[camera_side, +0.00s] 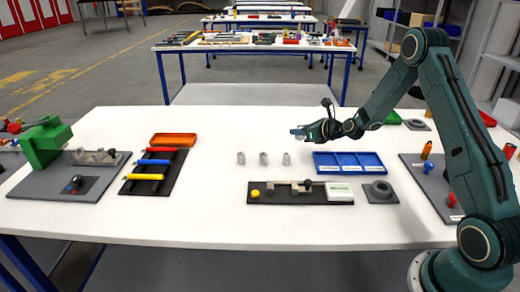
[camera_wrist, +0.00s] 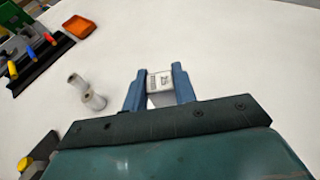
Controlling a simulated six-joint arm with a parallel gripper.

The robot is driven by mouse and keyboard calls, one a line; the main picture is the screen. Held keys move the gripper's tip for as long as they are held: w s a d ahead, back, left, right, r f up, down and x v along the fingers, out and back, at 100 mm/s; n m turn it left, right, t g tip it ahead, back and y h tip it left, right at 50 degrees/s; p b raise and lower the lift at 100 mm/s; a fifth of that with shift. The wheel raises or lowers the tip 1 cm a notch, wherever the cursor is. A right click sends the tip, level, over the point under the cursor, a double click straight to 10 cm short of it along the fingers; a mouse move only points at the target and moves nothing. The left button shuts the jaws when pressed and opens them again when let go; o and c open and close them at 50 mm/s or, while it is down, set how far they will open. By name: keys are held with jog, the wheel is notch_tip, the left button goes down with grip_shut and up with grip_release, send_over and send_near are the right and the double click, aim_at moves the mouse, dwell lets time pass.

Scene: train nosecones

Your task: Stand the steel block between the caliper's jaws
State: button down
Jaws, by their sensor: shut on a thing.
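My gripper (camera_side: 299,132) is above the white table, behind the caliper and to the right of a row of grey cylinders. In the wrist view its two blue fingers (camera_wrist: 159,70) are shut on the steel block (camera_wrist: 160,81), a small pale piece with dark printing on its face. In the side view the block is too small to make out at the fingertips. The caliper (camera_side: 290,186) lies along a black board at the table's front middle, with a yellow knob (camera_side: 255,193) at its left and a white piece (camera_side: 339,192) at its right. Its jaw gap is unclear.
Three grey cylinders (camera_side: 263,158) stand behind the caliper board. A blue divided tray (camera_side: 348,169) is right of them, and a grey ring on a plate (camera_side: 380,192) is right of the caliper. Screwdrivers on a black rack (camera_side: 152,176) are left. Bare table lies between rack and cylinders.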

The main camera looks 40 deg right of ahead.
aim_at(299, 152)
jog(key=shift+f, duration=0.6)
jog(key=shift+f, duration=0.1)
jog(key=shift+f, duration=1.8)
jog(key=shift+f, duration=0.1)
jog(key=c, duration=1.1)
grip_release()
jog(key=shift+f, duration=0.1)
jog(key=shift+r, duration=0.2)
jog(key=shift+v, duration=6)
jog(key=shift+a+r, duration=0.1)
